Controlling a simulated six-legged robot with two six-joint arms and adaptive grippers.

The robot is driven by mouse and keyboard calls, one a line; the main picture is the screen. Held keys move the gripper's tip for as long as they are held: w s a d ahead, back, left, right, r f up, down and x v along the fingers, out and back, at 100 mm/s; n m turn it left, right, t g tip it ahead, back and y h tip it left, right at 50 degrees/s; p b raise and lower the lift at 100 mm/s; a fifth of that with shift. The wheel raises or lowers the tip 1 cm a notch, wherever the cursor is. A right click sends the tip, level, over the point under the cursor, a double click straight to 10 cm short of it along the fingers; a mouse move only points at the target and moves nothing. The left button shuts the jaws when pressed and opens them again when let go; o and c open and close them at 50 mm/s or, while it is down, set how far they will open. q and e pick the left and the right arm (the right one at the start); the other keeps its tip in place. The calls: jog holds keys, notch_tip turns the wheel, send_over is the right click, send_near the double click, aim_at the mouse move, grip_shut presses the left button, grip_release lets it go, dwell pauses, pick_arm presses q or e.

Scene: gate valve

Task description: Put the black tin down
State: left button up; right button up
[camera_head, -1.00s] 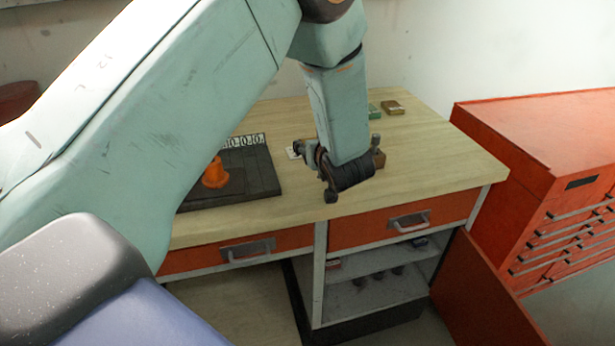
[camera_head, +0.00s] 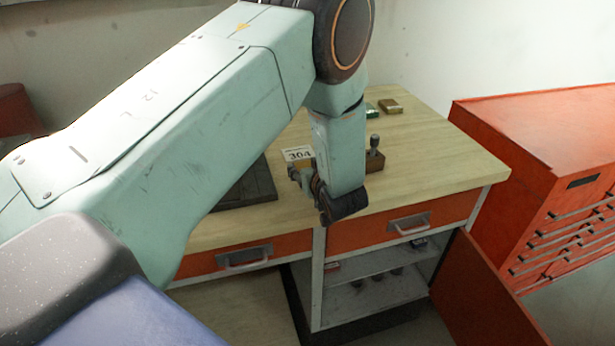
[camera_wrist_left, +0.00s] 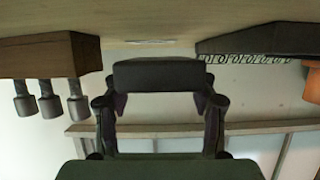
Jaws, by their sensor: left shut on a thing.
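The black tin (camera_wrist_left: 160,75) shows in the left wrist view as a dark block between the two fingers of my left gripper. My left gripper (camera_head: 314,184) is shut on it, low over the front of the workbench (camera_head: 440,160). In the head view my own wrist and forearm hide most of the gripper and the tin. The wrist view is upside down, with the bench top (camera_wrist_left: 150,20) above the tin. I cannot tell whether the tin touches the bench. My right gripper is not in view.
A wooden block with several dark posts (camera_wrist_left: 40,60) stands beside the gripper, its right in the head view (camera_head: 376,160). A white card marked 304 (camera_head: 298,154) lies behind. A dark plate (camera_head: 258,188) is at left. The bench's right side is clear.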

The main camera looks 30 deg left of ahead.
pick_arm(q)
notch_tip(320, 180, down, 2)
jog(key=shift+s+a+f, duration=0.1)
jog(key=shift+s+f, duration=0.05)
jog(key=shift+f, duration=0.05)
jog(key=shift+f, duration=0.2)
jog(key=o, duration=1.3)
jog(key=shift+r, duration=0.1)
jog(key=shift+o, duration=0.2)
